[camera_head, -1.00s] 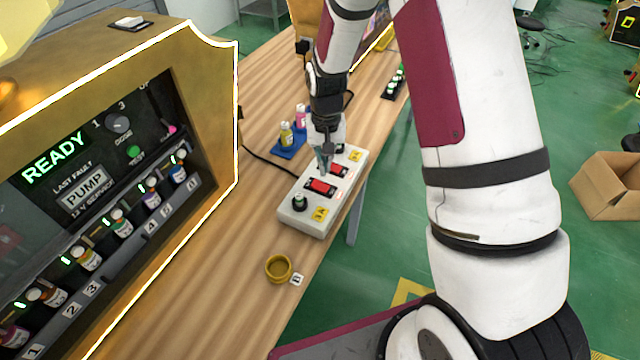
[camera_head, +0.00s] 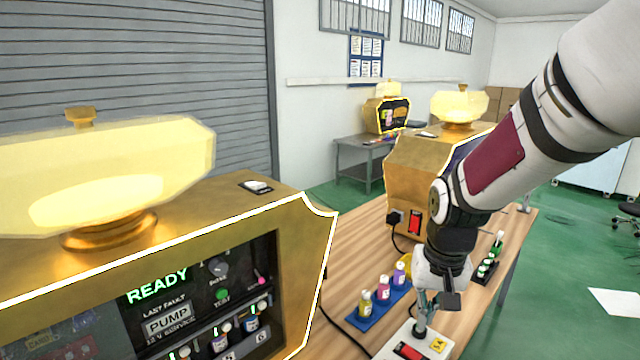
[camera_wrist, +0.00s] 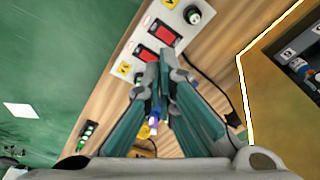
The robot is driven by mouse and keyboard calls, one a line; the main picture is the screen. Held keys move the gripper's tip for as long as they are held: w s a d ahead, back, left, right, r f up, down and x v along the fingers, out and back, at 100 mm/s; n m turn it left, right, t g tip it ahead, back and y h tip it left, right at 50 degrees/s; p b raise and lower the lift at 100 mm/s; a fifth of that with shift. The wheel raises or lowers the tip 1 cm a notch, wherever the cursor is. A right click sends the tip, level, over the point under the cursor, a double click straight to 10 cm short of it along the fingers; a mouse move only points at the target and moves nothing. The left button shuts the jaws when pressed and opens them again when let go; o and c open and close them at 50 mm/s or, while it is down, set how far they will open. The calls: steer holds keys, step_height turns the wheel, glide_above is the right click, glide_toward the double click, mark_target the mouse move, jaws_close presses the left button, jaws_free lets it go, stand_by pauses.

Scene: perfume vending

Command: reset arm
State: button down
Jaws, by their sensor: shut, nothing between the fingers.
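My gripper (camera_head: 421,328) points down over the white switch box (camera_head: 388,352) on the wooden table. Its fingers are together with nothing between them. In the head view the fingertips are just behind a red switch (camera_head: 408,352). Whether they touch the box I cannot tell. In the wrist view the closed fingers (camera_wrist: 162,60) reach towards the box (camera_wrist: 140,36). Two red switches (camera_wrist: 161,33) and a black knob (camera_wrist: 193,15) with a pale top show there. The fingers hide part of the box.
A gold machine (camera_head: 318,240) with a READY screen stands at left. A blue tray (camera_head: 361,321) with several small bottles is left of my gripper. A black rack (camera_head: 484,277) with green-topped items is right of it. Another gold machine (camera_head: 405,160) stands behind. A cable runs beside the box.

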steer(key=s+r+n+t, duration=0.1)
steer(key=s+r, duration=0.5)
steer(key=s, duration=0.4)
steer(key=s+r+t, duration=0.2)
steer(key=s+r, duration=0.4)
steer(key=s, duration=0.5)
steer(key=shift+d+r+n, duration=0.15)
steer(key=shift+r+n, duration=0.1)
steer(key=shift+n, duration=0.15)
